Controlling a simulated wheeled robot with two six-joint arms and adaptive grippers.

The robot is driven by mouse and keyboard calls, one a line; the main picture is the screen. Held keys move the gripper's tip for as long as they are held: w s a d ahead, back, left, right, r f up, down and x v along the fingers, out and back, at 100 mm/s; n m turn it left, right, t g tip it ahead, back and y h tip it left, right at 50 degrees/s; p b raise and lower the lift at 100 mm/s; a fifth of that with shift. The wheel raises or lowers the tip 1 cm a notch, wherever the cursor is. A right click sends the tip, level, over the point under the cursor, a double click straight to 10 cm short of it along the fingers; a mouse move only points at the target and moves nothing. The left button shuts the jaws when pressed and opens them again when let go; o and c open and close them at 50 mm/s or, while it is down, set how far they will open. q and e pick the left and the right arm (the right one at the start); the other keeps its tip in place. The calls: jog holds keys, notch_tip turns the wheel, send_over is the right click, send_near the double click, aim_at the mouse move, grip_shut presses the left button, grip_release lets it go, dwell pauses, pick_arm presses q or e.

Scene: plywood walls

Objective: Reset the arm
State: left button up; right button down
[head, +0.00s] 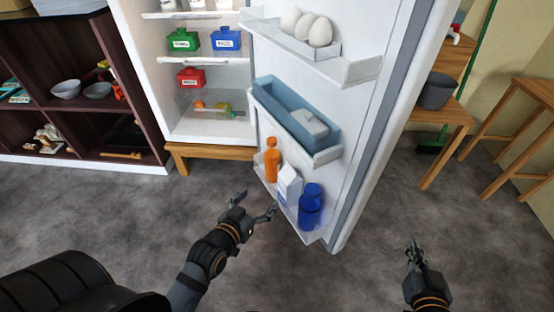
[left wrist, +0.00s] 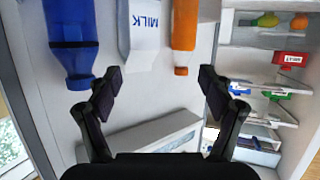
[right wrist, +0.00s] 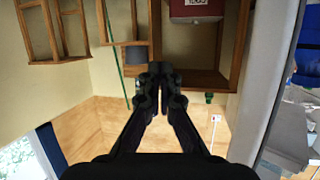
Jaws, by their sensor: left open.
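My left gripper (head: 254,206) is open and empty in front of the lower door shelf of the open fridge. In the left wrist view its two fingers (left wrist: 160,82) stand wide apart, with the milk carton (left wrist: 138,35), blue bottle (left wrist: 70,42) and orange bottle (left wrist: 185,35) beyond them. My right gripper (head: 411,252) hangs over the floor to the right of the fridge door (head: 352,165). In the right wrist view its fingertips (right wrist: 160,78) are together, with nothing visible between them.
The lower door shelf (head: 308,236) and the door's edge are close to my left arm. A wooden stand with a dark pot (head: 437,91) and a stool (head: 530,125) are at the right. A dark bookshelf (head: 60,110) is at the left. The floor (head: 360,280) around my right gripper is clear.

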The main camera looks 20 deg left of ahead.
pick_arm(q)
jog(key=shift+p, duration=0.3)
pick_arm(e)
jog(key=shift+r, duration=0.1)
